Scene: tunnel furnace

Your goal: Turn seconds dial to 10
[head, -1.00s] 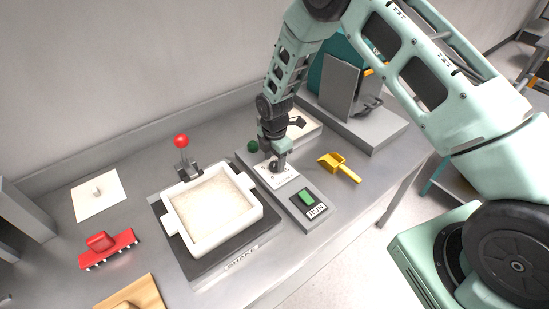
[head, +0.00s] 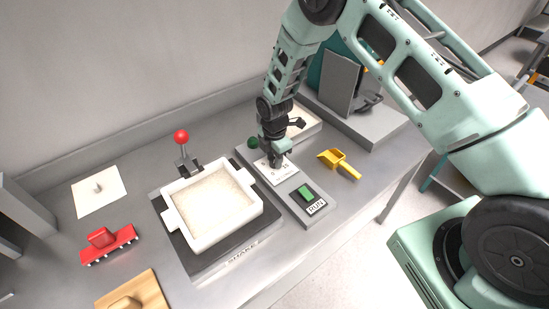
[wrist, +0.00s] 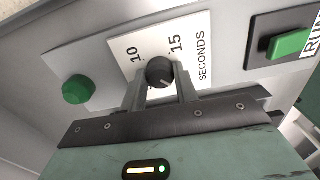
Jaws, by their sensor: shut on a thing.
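The seconds dial (wrist: 160,72) is a round black knob on a white label plate (wrist: 203,58) in the wrist view. The plate reads "10", "15" and "SECONDS"; another number beside the knob is mostly hidden by a finger. My gripper (wrist: 161,80) has one finger on each side of the knob and is shut on it. A light mark shows on the knob's lower edge, but I cannot tell exactly which number it points to. In the head view my gripper (head: 275,160) is down on the white plate and hides most of the dial.
A green round button (wrist: 76,89) is beside the plate. A green RUN switch (head: 305,192) is on the panel's near end. A white tray of powder (head: 212,205) with a red-knobbed lever (head: 181,137) behind it stands left; a yellow scoop (head: 338,162) lies right.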

